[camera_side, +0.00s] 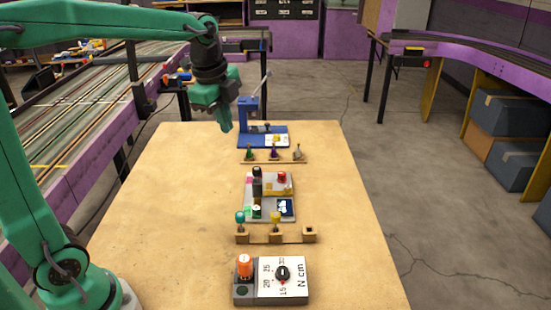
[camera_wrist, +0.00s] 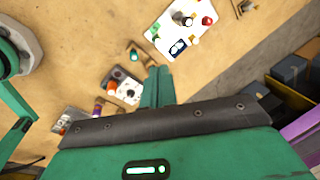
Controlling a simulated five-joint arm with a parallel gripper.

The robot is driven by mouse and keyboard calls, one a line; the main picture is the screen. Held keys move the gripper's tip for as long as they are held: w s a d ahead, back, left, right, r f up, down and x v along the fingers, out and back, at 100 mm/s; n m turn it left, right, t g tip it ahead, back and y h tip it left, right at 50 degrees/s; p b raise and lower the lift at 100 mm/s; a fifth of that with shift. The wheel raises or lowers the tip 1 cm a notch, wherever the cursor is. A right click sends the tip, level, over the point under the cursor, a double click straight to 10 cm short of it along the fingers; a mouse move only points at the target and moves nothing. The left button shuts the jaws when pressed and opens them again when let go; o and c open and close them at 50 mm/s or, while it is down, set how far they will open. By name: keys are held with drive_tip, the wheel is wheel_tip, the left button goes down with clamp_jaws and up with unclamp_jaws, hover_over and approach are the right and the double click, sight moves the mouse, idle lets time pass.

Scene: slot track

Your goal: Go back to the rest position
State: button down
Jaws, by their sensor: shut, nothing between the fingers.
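My gripper (camera_side: 226,122) is green and dark grey. In the side view it hangs above the far left part of the wooden table (camera_side: 150,240), pointing down, left of the blue lever stand (camera_side: 250,115). Its fingers are together with nothing between them. The gripper also shows in the wrist view (camera_wrist: 158,72), its fingers together above the table top. It appears apart from the objects on the table. No mark for the rest position shows.
A wooden rack (camera_side: 262,160) holds small coloured pieces. A grey tray (camera_side: 249,216) bears several parts. Another rack (camera_side: 255,239) has teal and yellow knobs. The table's left side is clear.

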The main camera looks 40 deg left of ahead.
drive_tip(key=s+d+f+n+t, duration=0.1)
drive_tip(key=s+n, duration=0.6)
drive_tip(key=s, duration=0.1)
drive_tip(key=s+d+f+n+t, duration=0.1)
drive_tip(key=s+f+n+t, duration=0.1)
drive_tip(key=s+n, duration=0.6)
drive_tip(key=shift+s+d, duration=0.35)
drive_tip(key=shift+f, duration=0.1)
